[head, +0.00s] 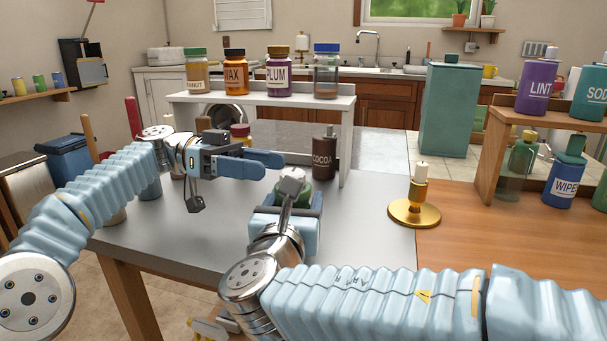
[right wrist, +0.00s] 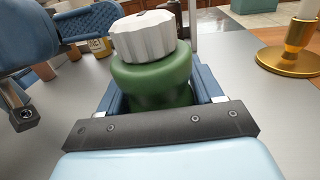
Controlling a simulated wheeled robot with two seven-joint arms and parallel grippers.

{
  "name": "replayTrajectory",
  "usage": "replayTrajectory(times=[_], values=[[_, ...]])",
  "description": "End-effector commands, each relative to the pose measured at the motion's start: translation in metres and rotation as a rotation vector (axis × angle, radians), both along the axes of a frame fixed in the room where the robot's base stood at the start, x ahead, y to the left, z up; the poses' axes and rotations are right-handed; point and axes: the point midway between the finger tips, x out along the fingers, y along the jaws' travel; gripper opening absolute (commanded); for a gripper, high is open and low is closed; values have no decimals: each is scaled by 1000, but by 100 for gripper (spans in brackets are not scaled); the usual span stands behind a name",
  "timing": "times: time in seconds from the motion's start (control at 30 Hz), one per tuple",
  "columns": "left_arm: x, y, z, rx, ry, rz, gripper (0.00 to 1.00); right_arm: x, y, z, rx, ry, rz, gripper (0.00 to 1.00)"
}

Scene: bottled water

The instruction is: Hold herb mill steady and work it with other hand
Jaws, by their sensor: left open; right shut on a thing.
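The herb mill is a green body (right wrist: 155,78) with a white ribbed knob (right wrist: 143,36) on top. It stands upright on the grey table in the right wrist view. In the head view only some of its green (head: 307,187) shows past my right wrist parts. My right gripper (head: 300,203) is shut around the green body, one blue finger on each side. My left gripper (head: 265,163) is open and empty, just left of and beyond the mill, apart from it. Its blue fingers also show at the upper left of the right wrist view (right wrist: 88,22).
A brown COCOA bottle (head: 325,158) stands close behind the mill. A brass candle holder (head: 414,212) is to the right. A white raised shelf (head: 262,99) holds several jars. Other containers stand left behind my left arm. Grey table (head: 372,215) is clear right of the mill.

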Motion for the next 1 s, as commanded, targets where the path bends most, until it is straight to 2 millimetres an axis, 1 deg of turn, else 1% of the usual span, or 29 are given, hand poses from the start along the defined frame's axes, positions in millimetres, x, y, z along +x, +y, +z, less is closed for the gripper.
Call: replayTrajectory(times=[0.1,0.17,0.27,0.5,0.63,0.8,0.97,1.0], values=[[1,-2,-4,-46,-102,-13,66,0,0,0,0,0,0,39],[0,-3,-6,-60,-131,-17,66,0,0,0,0,0,0,39],[-4,-12,-6,-68,-149,-21,66,0,0,0,0,0,0,39],[-20,-49,-6,-67,-150,-21,66,0,0,0,0,0,0,39],[-26,-64,-6,-67,-150,-19,66,0,0,0,0,0,0,39],[-29,-71,-6,-67,-149,-17,66,0,0,0,0,0,0,39],[-28,-71,-6,-67,-149,-17,66,0,0,0,0,-1,0,39],[-28,-71,-6,-67,-149,-17,64,0,0,0,0,-1,0,39]])
